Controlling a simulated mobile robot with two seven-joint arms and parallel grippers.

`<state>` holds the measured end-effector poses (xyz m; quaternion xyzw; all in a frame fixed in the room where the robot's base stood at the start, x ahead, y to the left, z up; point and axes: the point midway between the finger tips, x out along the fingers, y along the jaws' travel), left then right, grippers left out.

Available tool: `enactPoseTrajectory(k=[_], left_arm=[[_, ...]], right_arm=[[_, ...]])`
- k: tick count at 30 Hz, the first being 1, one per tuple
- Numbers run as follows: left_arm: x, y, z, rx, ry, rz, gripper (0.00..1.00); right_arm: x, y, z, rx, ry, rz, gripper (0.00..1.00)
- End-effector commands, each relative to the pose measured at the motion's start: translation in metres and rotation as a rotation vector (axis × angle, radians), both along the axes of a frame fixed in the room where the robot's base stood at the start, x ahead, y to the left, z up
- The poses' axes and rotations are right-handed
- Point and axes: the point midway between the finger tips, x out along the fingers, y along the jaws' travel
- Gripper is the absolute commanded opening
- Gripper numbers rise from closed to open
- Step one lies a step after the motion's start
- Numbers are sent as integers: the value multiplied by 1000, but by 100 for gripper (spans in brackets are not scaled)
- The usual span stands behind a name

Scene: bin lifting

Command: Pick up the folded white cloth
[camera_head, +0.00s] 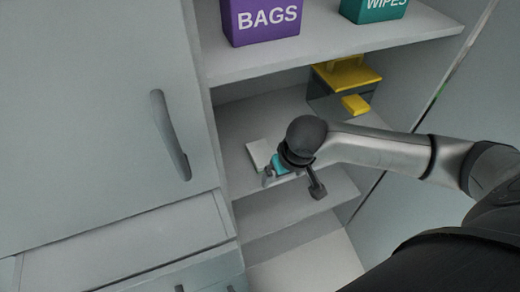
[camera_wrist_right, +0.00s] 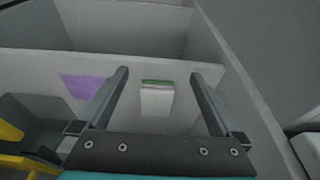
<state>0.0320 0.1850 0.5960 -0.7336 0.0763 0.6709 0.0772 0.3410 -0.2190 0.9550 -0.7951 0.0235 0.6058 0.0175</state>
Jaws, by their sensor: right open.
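The folded white cloth (camera_head: 259,153) lies on the middle shelf of the open cupboard, just left of my right gripper in the head view. In the right wrist view the cloth (camera_wrist_right: 156,101) is a small white block with a green band along its far edge. It lies between the lines of the two fingers, with nothing gripped. My right gripper (camera_head: 268,179) is open and partly hidden by its own wrist in the head view. Its two fingers show spread apart in the wrist view (camera_wrist_right: 158,73). My left gripper is in neither view.
A purple BAGS box (camera_head: 262,20) and a teal WIPES box (camera_head: 374,10) stand on the shelf above. A yellow and grey item (camera_head: 346,76) stands at the right rear. A cupboard door with a dark handle (camera_head: 170,135) is at left. A purple patch (camera_wrist_right: 86,87) shows in the wrist view.

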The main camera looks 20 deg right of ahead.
Motion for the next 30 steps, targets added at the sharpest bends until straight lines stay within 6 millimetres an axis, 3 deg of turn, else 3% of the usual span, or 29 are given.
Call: enactPoseTrajectory(k=[15, 29, 30], left_arm=[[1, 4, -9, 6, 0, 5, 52], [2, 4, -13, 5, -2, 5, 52], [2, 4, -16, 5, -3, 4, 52]], right_arm=[[84, -4, -1, 2, -4, 0, 100], [116, -6, 0, 2, -3, 1, 100], [116, -6, -10, 1, 1, 1, 100]])
